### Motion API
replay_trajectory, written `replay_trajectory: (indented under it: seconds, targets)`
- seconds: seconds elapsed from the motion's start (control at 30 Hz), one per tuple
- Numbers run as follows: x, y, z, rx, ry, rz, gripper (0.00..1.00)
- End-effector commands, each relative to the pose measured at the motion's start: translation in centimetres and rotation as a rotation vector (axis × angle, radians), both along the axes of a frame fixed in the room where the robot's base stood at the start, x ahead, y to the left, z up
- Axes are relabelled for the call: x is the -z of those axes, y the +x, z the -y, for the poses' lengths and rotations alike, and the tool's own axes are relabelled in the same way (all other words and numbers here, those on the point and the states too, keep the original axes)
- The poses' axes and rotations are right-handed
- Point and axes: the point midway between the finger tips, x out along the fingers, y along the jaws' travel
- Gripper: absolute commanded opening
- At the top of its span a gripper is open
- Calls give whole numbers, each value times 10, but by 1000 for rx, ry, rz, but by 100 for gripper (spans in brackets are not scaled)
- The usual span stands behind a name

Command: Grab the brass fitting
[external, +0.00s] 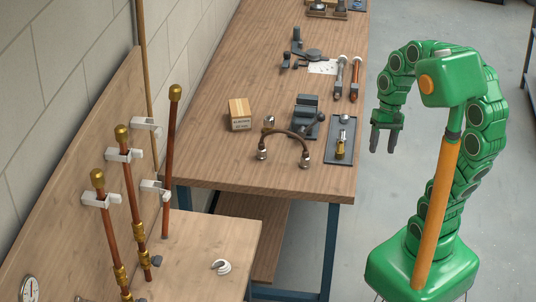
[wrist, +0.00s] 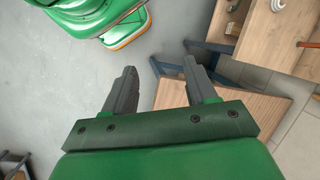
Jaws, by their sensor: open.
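A small brass fitting (external: 340,151) sits on the dark tray (external: 333,131) at the front right of the wooden workbench, beside a small silver part (external: 344,118). My gripper (external: 382,150) hangs fingers down just off the bench's right edge, to the right of the tray and apart from it. In the wrist view my gripper (wrist: 160,80) is open and empty, with grey floor and part of a lower wooden shelf beyond it. The brass fitting does not show in the wrist view.
On the workbench (external: 240,180) stand a dark vise (external: 305,115), a curved copper pipe (external: 288,133), a cardboard box (external: 240,113) and wrenches (external: 355,78). At left, upright copper pipes (external: 170,150) with brass caps are clipped to a board.

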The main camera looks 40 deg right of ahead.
Motion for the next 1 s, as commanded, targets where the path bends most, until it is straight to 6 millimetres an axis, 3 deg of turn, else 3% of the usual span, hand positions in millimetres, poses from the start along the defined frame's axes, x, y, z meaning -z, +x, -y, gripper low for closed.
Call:
replay_trajectory:
  seconds: [0.23, 0.47, 0.67, 0.8, 1.0]
  targets:
    - [-2, 61, -9, 310, 179, -75, 57]
    - [-6, 119, 1, 608, 352, -169, 57]
    - [-9, 172, 28, 876, 507, -261, 57]
    - [-10, 206, 57, 1061, 619, -338, 57]
    - [-8, 238, 94, 1251, 739, -426, 57]
